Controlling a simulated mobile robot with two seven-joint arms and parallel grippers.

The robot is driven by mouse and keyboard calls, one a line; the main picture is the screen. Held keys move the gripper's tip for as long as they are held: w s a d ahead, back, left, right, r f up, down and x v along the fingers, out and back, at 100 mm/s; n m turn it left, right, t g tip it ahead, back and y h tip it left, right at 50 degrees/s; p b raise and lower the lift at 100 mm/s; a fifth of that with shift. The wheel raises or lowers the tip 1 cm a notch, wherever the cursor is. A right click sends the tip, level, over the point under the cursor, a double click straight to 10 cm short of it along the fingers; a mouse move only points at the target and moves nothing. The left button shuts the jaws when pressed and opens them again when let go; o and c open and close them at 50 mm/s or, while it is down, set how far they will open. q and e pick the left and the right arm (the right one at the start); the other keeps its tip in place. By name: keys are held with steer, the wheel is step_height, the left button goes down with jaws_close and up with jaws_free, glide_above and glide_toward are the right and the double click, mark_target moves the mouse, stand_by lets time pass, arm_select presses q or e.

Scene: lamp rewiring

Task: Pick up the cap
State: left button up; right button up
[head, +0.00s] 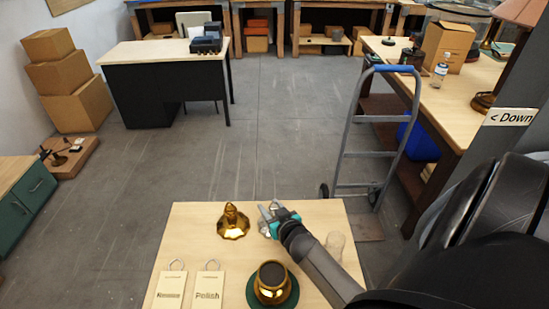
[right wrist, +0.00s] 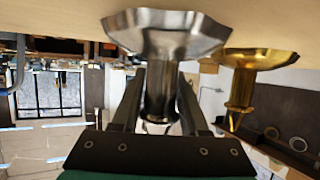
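A silver cap (right wrist: 165,40) with a wide scalloped rim and a narrow neck is at my right gripper (right wrist: 160,85). One finger is on each side of the neck. Whether the fingers press on it cannot be told, and the rim hides the fingertips. In the head view my right gripper (head: 270,215) is low over the wooden table (head: 190,225), with the silver cap (head: 268,230) partly hidden by it. A brass cap (head: 233,224) stands just to the left; it also shows in the right wrist view (right wrist: 250,62). My left gripper is not in view.
A brass lamp part with a dark top (head: 272,284) stands on a green round base at the front. Two tags, one reading "Polish" (head: 208,288), lie to its left. A pale lump (head: 335,243) is right of my forearm. A hand truck (head: 370,150) stands behind the table.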

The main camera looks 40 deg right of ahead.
jaws_close()
steer(key=shift+r, duration=0.1)
steer(key=shift+r, duration=0.45)
step_height(320, 180, up, 19)
steer(key=p, duration=0.5)
steer(key=shift+p, duration=0.35)
